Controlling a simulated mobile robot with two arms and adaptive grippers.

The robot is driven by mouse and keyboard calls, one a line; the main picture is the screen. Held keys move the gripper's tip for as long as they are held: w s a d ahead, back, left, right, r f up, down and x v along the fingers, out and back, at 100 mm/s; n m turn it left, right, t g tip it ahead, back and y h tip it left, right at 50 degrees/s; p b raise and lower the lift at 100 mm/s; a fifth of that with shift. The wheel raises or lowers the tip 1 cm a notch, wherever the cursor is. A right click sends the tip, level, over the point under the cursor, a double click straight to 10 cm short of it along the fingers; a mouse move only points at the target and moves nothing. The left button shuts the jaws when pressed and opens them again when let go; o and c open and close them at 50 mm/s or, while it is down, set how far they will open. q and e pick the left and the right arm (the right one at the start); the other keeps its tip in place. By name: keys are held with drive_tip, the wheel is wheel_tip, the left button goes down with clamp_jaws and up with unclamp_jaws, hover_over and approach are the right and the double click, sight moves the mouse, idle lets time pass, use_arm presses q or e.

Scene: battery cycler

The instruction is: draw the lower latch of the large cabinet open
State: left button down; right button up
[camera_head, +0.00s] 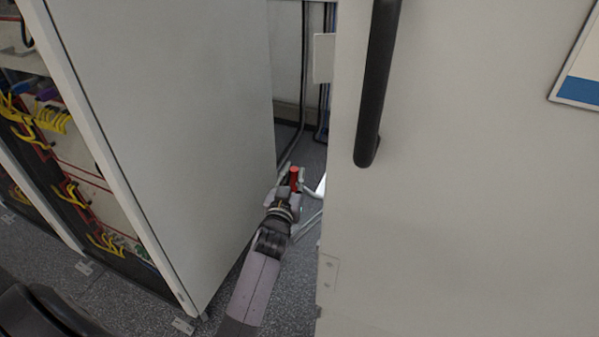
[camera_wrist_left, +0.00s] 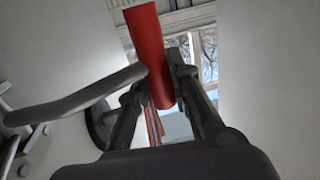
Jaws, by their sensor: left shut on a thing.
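A red bar (camera_head: 294,178), which looks like the latch's grip, sits low in the gap between two large pale panels. My left gripper (camera_head: 291,187) reaches into this gap from below and is shut on the red bar. In the left wrist view the red bar (camera_wrist_left: 148,45) stands slightly tilted between the fingers of my left gripper (camera_wrist_left: 162,95). A grey curved lever (camera_wrist_left: 85,98) crosses from the left close to the fingers. How the bar joins the cabinet is hidden. My right gripper is not in view.
A pale door (camera_head: 460,190) with a long black handle (camera_head: 377,85) stands close on the right. A grey cabinet side panel (camera_head: 175,120) bounds the gap on the left. Yellow cables (camera_head: 45,115) show in an open rack at far left. Speckled floor (camera_head: 285,290) is visible below.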

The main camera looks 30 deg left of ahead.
use_arm(q)
drive_tip(key=shift+s+r+p, duration=0.1)
drive_tip(key=shift+s+p, duration=0.4)
drive_tip(key=shift+s, duration=1)
drive_tip(key=c, duration=1.4)
unclamp_jaws()
drive_tip(key=shift+s, duration=0.1)
drive_tip(key=shift+c, duration=0.2)
drive_tip(key=v, duration=0.7)
drive_tip(key=shift+s, duration=0.25)
drive_tip(key=shift+d, duration=0.15)
